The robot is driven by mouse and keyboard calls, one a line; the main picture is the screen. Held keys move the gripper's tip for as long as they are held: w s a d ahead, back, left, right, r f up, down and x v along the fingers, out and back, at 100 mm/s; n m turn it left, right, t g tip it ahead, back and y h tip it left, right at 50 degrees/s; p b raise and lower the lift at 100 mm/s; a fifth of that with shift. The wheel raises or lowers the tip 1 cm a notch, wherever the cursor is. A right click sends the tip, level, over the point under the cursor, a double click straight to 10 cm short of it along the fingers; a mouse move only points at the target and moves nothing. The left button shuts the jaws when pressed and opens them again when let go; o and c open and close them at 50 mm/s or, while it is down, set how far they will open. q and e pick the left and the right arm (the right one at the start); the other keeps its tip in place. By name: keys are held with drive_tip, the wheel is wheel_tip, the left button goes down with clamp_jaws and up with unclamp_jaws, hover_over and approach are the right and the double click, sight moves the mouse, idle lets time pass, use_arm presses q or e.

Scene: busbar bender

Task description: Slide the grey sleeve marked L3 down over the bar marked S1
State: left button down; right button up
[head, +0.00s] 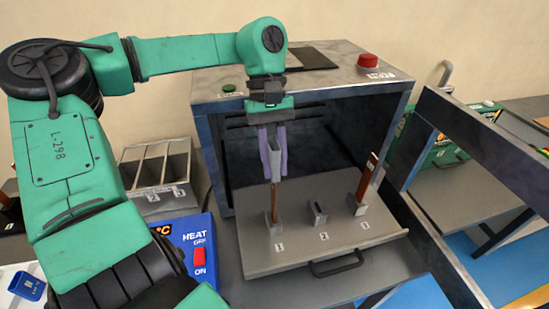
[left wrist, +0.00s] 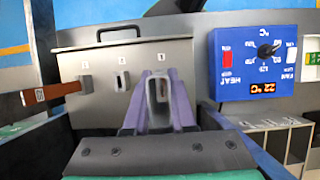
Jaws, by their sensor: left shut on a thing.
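My left gripper (head: 273,166) points down with purple fingers shut on a grey sleeve (head: 274,158). The sleeve is upright, directly above holder 1 on the tray, and a copper-brown bar (head: 274,197) stands in that holder. The bar's top meets the sleeve's lower end in the head view; I cannot tell whether it is inside. In the left wrist view the sleeve (left wrist: 158,90) shows its open end between the purple fingers (left wrist: 158,112). No L3 or S1 mark is legible. My right gripper is not in view.
The grey tray (head: 300,250) juts from an open box-like oven (head: 213,150). Holder 2 (head: 318,211) stands empty. A second copper-brown bar (head: 366,178) stands at position 3. A blue heat panel (head: 190,240) and slotted grey rack (head: 150,205) are left of the tray.

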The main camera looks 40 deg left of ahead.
sight(274, 179)
use_arm(q)
drive_tip(key=shift+f+b, duration=1.6)
drive_tip(key=shift+f, duration=0.8)
drive_tip(key=shift+c, duration=0.9)
unclamp_jaws()
wheel_tip(274, 179, up, 8)
drive_tip(key=p, duration=0.6)
drive_tip(key=shift+r, duration=0.1)
